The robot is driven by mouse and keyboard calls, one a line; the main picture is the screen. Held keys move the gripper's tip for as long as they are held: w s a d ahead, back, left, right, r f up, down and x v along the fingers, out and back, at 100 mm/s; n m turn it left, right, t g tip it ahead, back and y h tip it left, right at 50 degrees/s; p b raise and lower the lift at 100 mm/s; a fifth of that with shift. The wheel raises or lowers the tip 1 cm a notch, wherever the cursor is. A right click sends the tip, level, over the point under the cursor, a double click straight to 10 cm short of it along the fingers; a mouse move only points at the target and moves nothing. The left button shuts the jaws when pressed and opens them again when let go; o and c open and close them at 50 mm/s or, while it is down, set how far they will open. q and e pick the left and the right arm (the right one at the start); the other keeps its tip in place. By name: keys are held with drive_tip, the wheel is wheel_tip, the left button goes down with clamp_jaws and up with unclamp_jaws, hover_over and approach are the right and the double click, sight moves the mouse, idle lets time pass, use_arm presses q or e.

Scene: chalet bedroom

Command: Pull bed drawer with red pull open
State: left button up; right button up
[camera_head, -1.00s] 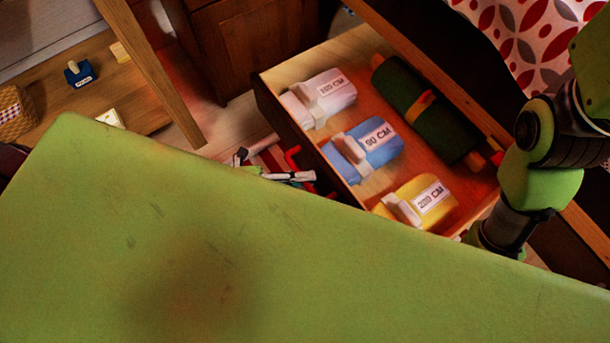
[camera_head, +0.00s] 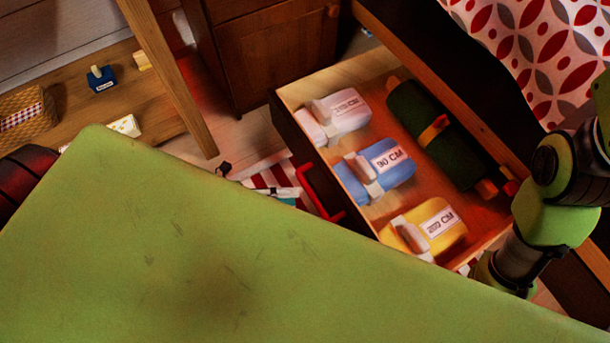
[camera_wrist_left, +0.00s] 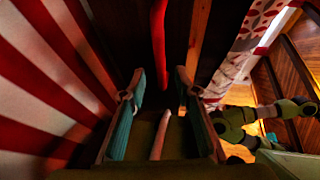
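The bed drawer (camera_head: 292,98) stands pulled out from under the bed, its inside in plain view. Its red pull (camera_head: 318,194) is on the dark front, partly hidden below by my green body. In the left wrist view the red pull (camera_wrist_left: 159,45) stands upright ahead, beyond the fingertips. My left gripper (camera_head: 283,193) is mostly hidden behind my body, left of the pull and apart from it. In the left wrist view my left gripper (camera_wrist_left: 160,76) is open, with nothing between its teal-padded fingers. My right arm shows at the right, but its gripper is not visible.
The drawer holds white (camera_head: 340,112), blue (camera_head: 385,165) and yellow (camera_head: 434,226) bundles and a dark green roll (camera_head: 432,135). A wooden post (camera_head: 165,75) and a cabinet (camera_head: 270,60) stand behind. A red-striped cloth (camera_head: 270,177) lies near the gripper.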

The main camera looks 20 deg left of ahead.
use_arm(q)
drive_tip(key=shift+v, duration=2.4)
